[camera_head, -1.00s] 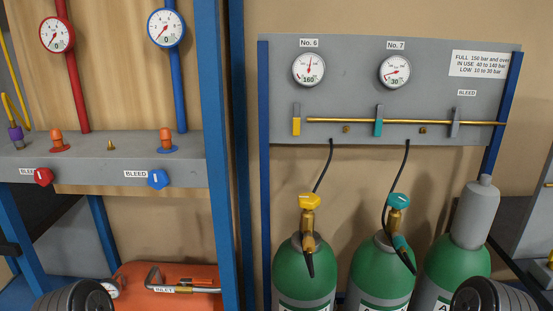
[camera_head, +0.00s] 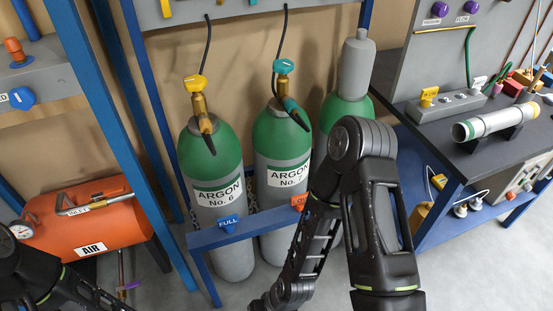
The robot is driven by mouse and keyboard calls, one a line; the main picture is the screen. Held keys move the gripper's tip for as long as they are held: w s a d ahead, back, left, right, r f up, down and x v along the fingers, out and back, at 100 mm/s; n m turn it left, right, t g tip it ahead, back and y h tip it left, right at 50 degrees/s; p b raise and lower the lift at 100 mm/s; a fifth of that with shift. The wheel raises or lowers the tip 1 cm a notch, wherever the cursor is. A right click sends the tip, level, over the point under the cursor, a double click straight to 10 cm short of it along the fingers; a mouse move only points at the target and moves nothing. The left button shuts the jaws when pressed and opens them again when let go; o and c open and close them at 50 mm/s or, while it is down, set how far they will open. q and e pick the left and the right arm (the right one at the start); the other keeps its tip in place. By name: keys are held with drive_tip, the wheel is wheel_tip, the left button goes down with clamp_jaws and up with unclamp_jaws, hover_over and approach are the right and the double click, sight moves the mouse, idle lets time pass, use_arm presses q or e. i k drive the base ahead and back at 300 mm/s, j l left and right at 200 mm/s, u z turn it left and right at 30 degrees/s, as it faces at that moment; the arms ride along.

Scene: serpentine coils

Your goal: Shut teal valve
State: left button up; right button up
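The teal valve knob (camera_head: 283,66) sits on top of the green and grey cylinder labelled ARGON No. 7 (camera_head: 281,150). A brass fitting with a teal part (camera_head: 292,108) hangs below the knob, and a black hose rises from there to the panel. My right arm reaches up in front of the third cylinder and bends down to the bottom edge. My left arm is at the bottom left. Neither gripper's fingers can be seen, and neither arm touches the valve.
Cylinder No. 6 (camera_head: 212,165) with a yellow knob (camera_head: 195,82) stands to the left. A blue rail (camera_head: 255,226) crosses in front of the cylinders. A capped third cylinder (camera_head: 345,108) is to the right. An orange air tank (camera_head: 85,220) lies left; a dark bench (camera_head: 470,150) stands right.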

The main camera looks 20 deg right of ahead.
sight(285, 67)
drive_tip(key=i+l, duration=0.1)
drive_tip(key=i, duration=0.25)
drive_tip(key=i+z, duration=0.3)
drive_tip(key=z, duration=1.6)
drive_tip(key=k+l, duration=0.05)
drive_tip(key=l, duration=0.05)
